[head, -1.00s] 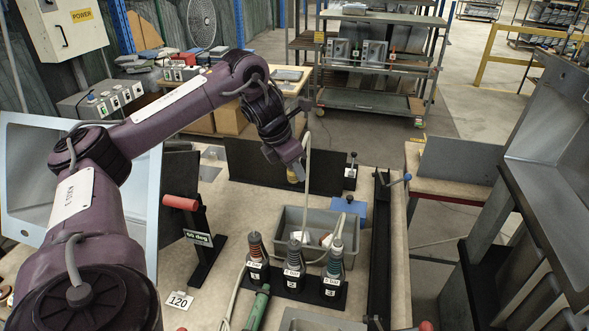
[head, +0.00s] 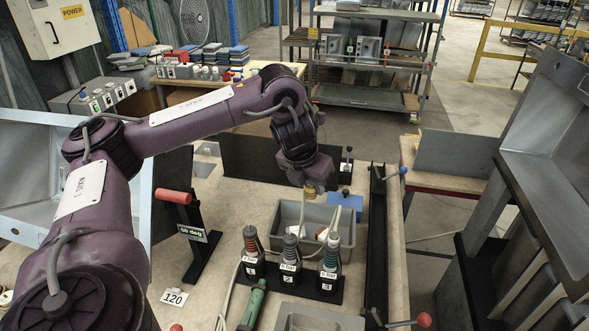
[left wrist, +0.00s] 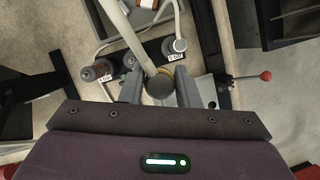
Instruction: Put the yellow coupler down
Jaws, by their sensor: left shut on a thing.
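The yellow coupler (head: 310,194) shows as a small yellow patch at the tip of my left gripper (head: 313,188) in the head view. In the left wrist view, my left gripper (left wrist: 159,90) is shut on it, and the coupler (left wrist: 158,87) shows a dark round end between the fingers. A pale hose runs from it. In the head view the gripper points down over the back part of a grey bin (head: 347,241), apart from the bench top. Most of the coupler is hidden by the fingers. My right gripper is in neither view.
Three numbered tools (head: 290,262) stand in a black holder in front of the bin. A black panel (head: 245,160) stands behind, and a blue block (head: 346,203) sits at the bin's back right. A red-handled stand (head: 195,225) is at left, a dark rail (head: 375,240) at right.

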